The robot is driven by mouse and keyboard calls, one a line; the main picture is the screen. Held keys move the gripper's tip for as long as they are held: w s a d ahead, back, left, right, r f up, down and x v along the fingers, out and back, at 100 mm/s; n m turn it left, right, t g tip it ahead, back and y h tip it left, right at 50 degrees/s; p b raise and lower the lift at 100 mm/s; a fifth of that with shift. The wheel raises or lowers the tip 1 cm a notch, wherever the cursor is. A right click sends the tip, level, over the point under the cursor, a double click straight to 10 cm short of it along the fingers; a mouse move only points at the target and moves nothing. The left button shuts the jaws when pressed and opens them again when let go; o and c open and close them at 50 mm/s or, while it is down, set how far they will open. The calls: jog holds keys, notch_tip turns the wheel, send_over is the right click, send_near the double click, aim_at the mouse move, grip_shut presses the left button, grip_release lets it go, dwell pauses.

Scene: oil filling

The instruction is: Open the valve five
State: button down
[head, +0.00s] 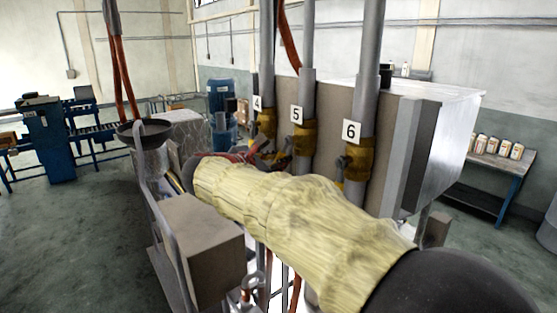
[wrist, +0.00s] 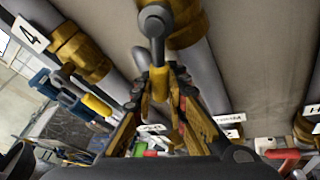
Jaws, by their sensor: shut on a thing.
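Valve five (head: 303,138) is a yellow-brass fitting on the grey pipe below the "5" label (head: 297,114) in the head view. In the wrist view, the middle brass valve body (wrist: 187,24) is at the top centre, with a grey rounded stem and lever (wrist: 156,24) reaching down from it. My gripper (wrist: 160,74) has its fingertips closed around the lower end of this lever. In the head view, my sleeved arm covers most of the gripper, and the grip on the lever is hard to make out there.
Valve four (head: 266,122) is to the left and valve six (head: 358,158) to the right, both close by. In the wrist view, valve four (wrist: 84,52) has a yellow-tipped handle (wrist: 97,105). A metal funnel (head: 145,131) stands left of my arm.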

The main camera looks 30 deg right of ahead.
jog(key=c, duration=1.8)
grip_release()
jog(key=shift+o, duration=0.2)
jog(key=shift+w+b, duration=0.1)
jog(key=shift+b, duration=0.25)
jog(key=b, duration=0.1)
jog(key=w+m+t+b, duration=0.1)
jog(key=b, duration=0.1)
jog(key=shift+a+r+m, duration=0.1)
jog(key=shift+a+m, duration=0.05)
jog(key=shift+m, duration=0.15)
notch_tip(320, 180, up, 6)
jog(key=w+m+t+h+b, duration=0.2)
jog(key=w+m+h+b, duration=0.15)
jog(key=m+b, duration=0.45)
jog(key=s+a+f+m+b, duration=0.1)
jog(key=s+a, duration=0.4)
jog(key=a, duration=0.2)
jog(key=s+f+g+y+b, duration=0.2)
jog(key=s+f+y, duration=0.2)
jog(key=f, duration=1.3)
jog(key=s+a+f+m+g+y+b, duration=0.1)
jog(key=s+f+y, duration=0.4)
jog(key=f, duration=1.2)
jog(key=shift+s+a+g+b, duration=0.15)
jog(key=shift+s+g+b, duration=0.7)
jog(key=shift+s, duration=0.45)
